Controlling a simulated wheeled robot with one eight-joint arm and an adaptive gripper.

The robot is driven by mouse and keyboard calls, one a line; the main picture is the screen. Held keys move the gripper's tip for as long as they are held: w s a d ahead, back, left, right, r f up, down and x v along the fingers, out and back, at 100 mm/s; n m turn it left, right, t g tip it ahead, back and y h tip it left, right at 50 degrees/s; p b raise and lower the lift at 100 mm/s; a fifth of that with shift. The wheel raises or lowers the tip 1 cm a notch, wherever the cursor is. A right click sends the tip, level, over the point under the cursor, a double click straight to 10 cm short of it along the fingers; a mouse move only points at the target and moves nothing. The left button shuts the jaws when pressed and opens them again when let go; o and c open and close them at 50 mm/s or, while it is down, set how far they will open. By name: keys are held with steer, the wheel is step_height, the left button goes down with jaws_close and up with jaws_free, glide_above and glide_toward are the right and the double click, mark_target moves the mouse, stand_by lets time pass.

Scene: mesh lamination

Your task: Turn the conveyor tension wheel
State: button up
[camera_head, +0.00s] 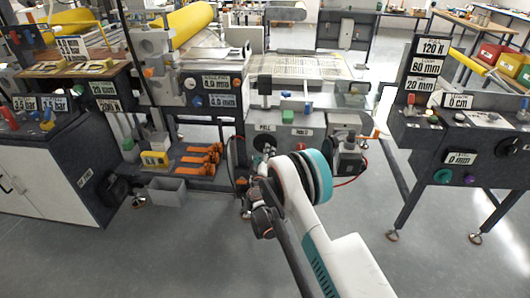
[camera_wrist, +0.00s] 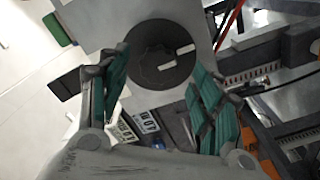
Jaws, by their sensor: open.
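A dark round wheel (camera_wrist: 163,52) with a scalloped centre and a pale slot is mounted on a grey plate (camera_wrist: 120,14) in the wrist view; I take it for the conveyor tension wheel. My gripper (camera_wrist: 158,62) is open, its two green-padded fingers on the left and right of the lower part of the wheel. I cannot tell whether the pads touch it. In the head view, a dark round wheel (camera_head: 264,143) shows on the machine front beside a PULL label, and the end of my arm is close in front of it, partly hiding the gripper.
A motor block (camera_head: 347,157) stands right of my arm. Orange clamps (camera_head: 200,158) and a grey bin (camera_head: 167,191) are at lower left. A control stand (camera_head: 455,150) is at right and a white cabinet (camera_head: 40,180) at left. The floor in front is clear.

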steer(key=s, duration=0.8)
steer(key=shift+a, duration=0.15)
steer(key=s+d+r+m+g+h, duration=0.1)
steer(key=d+r+m+g+h, duration=0.15)
steer(key=d+r, duration=0.7)
steer(key=s+d+r+m+g+h, duration=0.1)
steer(key=d+r+m+g, duration=0.15)
steer(key=d+r, duration=0.75)
steer(key=s+d+r+m+g, duration=0.25)
steer(key=s+d+r, duration=0.25)
steer(key=s+r, duration=0.65)
steer(key=s+d+f+m+g+y, duration=0.1)
steer(key=s+y, duration=0.1)
steer(key=s, duration=1.3)
steer(key=s+d+f+m+g+y, duration=0.1)
steer(key=s+f+m+g+y, duration=0.1)
steer(key=s, duration=1.3)
steer(key=shift+s+d, duration=0.15)
steer(key=shift+s, duration=0.2)
